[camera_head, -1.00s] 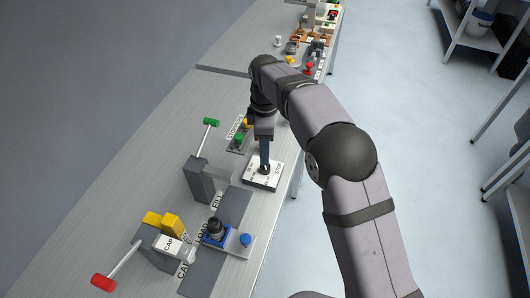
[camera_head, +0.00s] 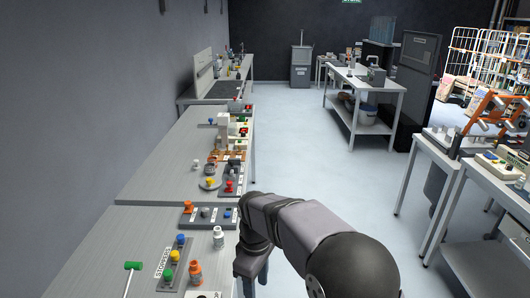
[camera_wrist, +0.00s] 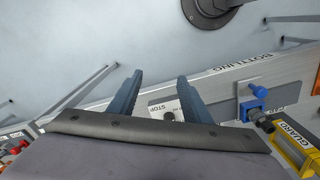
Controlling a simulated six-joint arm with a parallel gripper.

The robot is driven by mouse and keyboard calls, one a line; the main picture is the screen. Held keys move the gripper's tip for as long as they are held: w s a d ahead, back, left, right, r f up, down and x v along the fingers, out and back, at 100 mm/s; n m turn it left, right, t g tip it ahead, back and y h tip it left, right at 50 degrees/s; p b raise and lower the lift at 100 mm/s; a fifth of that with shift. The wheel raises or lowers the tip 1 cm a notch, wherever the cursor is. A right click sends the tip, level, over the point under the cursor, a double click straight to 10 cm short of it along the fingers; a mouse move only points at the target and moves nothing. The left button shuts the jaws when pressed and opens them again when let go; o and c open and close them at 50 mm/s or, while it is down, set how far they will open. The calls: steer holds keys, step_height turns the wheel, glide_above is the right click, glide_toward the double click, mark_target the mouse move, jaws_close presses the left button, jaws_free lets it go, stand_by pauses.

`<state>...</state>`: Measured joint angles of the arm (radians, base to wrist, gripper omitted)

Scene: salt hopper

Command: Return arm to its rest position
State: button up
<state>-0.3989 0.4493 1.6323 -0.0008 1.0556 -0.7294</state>
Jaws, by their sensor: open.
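My gripper (camera_wrist: 159,76) shows in the wrist view with its two blue-grey fingers apart and nothing between them. In the head view my gripper (camera_head: 262,278) hangs at the right edge of the near bench (camera_head: 100,270), partly cut off by the frame. A white panel marked STOP (camera_wrist: 158,107) with a dark round knob shows past the fingers in the wrist view. Its top also shows at the bottom of the head view (camera_head: 205,295). The gripper is apart from the panel.
Near my arm on the bench stand an orange bottle (camera_head: 195,273), a white bottle (camera_head: 219,238), a button strip (camera_head: 174,263) and a green-topped lever (camera_head: 132,266). A blue fixture (camera_wrist: 257,103) and a yellow guard (camera_wrist: 295,147) show in the wrist view. Open floor (camera_head: 310,170) lies to the right.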

steer(key=s+d+f+m, duration=0.2)
steer(key=s+d+m, duration=0.4)
steer(key=s+d, duration=0.2)
steer(key=s+d+f+m, duration=0.2)
steer(key=s+d+m, duration=0.5)
steer(key=s+d, duration=0.2)
steer(key=shift+s+d, duration=0.15)
steer(key=shift+s, duration=0.8)
